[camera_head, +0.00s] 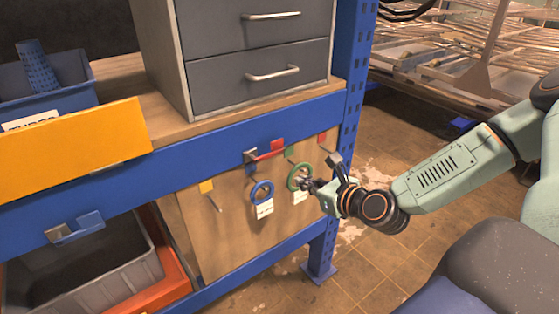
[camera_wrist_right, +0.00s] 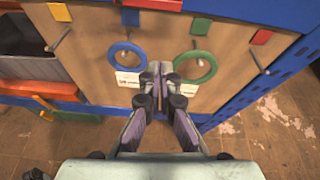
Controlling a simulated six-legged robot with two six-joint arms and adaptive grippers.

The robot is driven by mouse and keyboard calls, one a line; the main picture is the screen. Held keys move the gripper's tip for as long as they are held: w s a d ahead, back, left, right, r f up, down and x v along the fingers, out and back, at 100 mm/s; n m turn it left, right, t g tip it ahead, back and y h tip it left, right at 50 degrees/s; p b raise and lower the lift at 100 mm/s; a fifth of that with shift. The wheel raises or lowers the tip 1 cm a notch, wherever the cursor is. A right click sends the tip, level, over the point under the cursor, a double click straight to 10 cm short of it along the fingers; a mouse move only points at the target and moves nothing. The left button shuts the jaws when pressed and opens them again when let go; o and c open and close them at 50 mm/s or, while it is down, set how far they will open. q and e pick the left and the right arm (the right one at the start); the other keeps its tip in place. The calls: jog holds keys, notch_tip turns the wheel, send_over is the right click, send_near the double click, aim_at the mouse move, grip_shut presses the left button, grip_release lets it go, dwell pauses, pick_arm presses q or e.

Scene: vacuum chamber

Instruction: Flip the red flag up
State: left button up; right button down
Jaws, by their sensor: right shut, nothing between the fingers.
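The red flag (camera_head: 268,150) lies flat and sideways along the face of the blue shelf beam, with a grey metal bracket at its left end. In the wrist view the red flag (camera_wrist_right: 153,4) shows only as a strip at the top edge. My right gripper (camera_head: 306,184) is shut and empty, below and to the right of the flag and apart from it. Its closed fingertips (camera_wrist_right: 160,76) point at the wooden pegboard between the two rings. In the head view they overlap the lower part of the green ring; I cannot tell whether they touch. My left gripper is out of view.
A blue ring (camera_head: 254,190) and a green ring (camera_head: 291,178) hang on pegs with white labels. A blue flag (camera_head: 90,222) sits on the beam at left. A grey drawer unit (camera_head: 258,78) stands above. The floor (camera_head: 375,260) right of the rack is open.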

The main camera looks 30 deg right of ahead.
jog(key=w+m+b, duration=0.1)
jog(key=w+b, duration=0.2)
jog(key=w, duration=0.6)
jog(key=shift+a+r+b, duration=0.3)
jog(key=shift+r+b, duration=0.05)
jog(key=shift+b, duration=0.05)
dwell(1.1)
